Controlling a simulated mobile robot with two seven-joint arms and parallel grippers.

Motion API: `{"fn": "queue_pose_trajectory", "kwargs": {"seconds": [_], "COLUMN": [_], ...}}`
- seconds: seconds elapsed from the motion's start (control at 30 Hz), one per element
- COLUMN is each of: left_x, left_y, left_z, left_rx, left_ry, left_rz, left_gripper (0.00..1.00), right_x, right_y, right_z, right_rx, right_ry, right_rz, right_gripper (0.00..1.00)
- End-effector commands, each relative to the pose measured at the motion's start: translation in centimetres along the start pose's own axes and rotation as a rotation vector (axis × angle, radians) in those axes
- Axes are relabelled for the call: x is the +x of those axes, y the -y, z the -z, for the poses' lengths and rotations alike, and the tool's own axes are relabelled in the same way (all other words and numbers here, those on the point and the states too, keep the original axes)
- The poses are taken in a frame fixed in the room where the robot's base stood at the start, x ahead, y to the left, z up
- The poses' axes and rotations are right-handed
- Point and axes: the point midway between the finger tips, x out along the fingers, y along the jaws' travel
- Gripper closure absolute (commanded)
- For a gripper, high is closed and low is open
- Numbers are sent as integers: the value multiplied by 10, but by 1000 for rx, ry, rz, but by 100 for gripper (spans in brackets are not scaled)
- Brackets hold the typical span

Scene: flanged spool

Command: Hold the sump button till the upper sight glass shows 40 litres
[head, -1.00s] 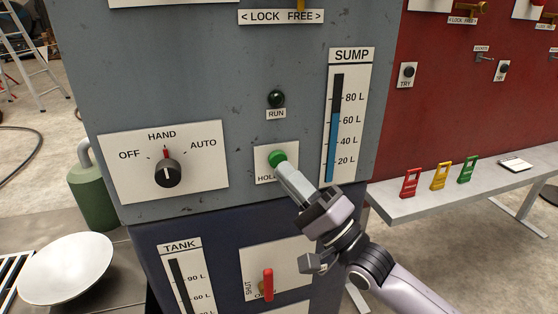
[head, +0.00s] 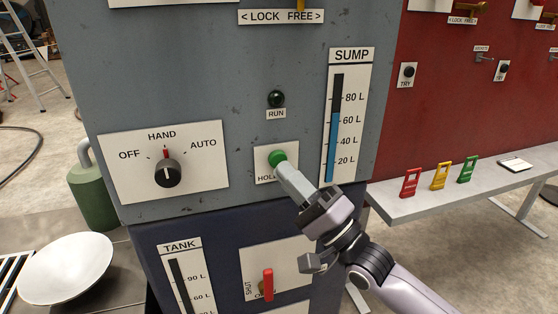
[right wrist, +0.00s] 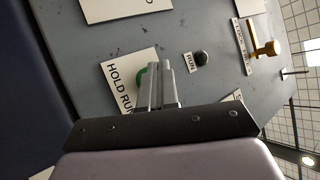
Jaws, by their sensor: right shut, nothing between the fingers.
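The green sump button (head: 277,158) sits on a white plate marked HOLD. The fingers of my right gripper (head: 283,170) are shut and empty, with their tips at the button's lower edge. I cannot tell whether they press it. In the right wrist view the closed fingers (right wrist: 163,85) cover part of the green button (right wrist: 142,76). The upper sight glass (head: 333,130), labelled SUMP, has blue filling it to between 60 and 80 L, around 67. The RUN lamp (head: 276,99) above the button looks dark green. My left gripper is not in view.
A selector knob (head: 168,173) points to HAND. Below are the TANK sight glass (head: 184,285) and a red lever (head: 268,283) on a SHUT/OPEN plate. A bench (head: 420,203) with red, yellow and green tags stands to the right. A white bowl (head: 66,268) is at lower left.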

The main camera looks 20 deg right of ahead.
Motion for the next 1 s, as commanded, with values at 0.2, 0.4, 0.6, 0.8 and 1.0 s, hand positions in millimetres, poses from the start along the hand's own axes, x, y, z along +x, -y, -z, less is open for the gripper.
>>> {"fn": "queue_pose_trajectory", "kwargs": {"seconds": [0.2,0.4,0.6,0.8,1.0], "left_x": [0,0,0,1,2], "left_y": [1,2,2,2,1], "left_z": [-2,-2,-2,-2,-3], "left_rx": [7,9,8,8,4], "left_ry": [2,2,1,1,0], "left_rz": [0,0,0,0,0], "left_gripper": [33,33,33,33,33], "right_x": [5,6,6,7,9], "right_y": [-3,-4,-4,-6,-7], "right_z": [4,4,4,5,6], "right_rx": [0,0,0,0,0], "right_ry": [0,0,0,0,0], "right_rz": [1,0,0,0,0], "right_gripper": [100,100,100,100,100]}}
